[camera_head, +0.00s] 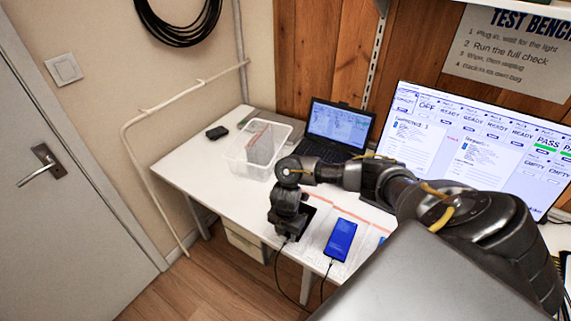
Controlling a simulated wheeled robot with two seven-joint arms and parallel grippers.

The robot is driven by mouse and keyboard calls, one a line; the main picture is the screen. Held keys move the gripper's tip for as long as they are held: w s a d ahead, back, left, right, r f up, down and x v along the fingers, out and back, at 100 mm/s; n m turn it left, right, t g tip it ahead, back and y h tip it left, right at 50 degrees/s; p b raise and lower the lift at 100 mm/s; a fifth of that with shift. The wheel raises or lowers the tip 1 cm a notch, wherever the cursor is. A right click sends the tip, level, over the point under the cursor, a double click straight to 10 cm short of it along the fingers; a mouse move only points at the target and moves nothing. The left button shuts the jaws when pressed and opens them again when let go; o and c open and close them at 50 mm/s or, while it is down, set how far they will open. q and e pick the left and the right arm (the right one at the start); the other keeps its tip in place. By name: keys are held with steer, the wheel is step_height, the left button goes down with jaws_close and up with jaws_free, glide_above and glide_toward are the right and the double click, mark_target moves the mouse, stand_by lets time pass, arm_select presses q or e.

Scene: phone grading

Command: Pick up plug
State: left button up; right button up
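My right gripper (286,232) points down over the front edge of the white desk, left of the phone. A dark cable (276,265) hangs from right beneath its fingertips; the plug at that cable's end is too small and too covered by the gripper to make out. I cannot tell whether the fingers are closed on it. A phone (341,240) with a blue screen lies on the desk, with a second cable's plug (331,262) at its lower edge. A dark flat object (309,213) is partly hidden behind the gripper. My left gripper is not in view.
On the desk (190,165) stand a clear bin (238,155), an open laptop (338,127) and a small black object (217,132). A large monitor (470,140) stands at the back right. The desk's left part is mostly clear.

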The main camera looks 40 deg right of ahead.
mark_target(286, 241)
steer(key=shift+f, duration=1.35)
steer(key=shift+f, duration=0.25)
jaws_close()
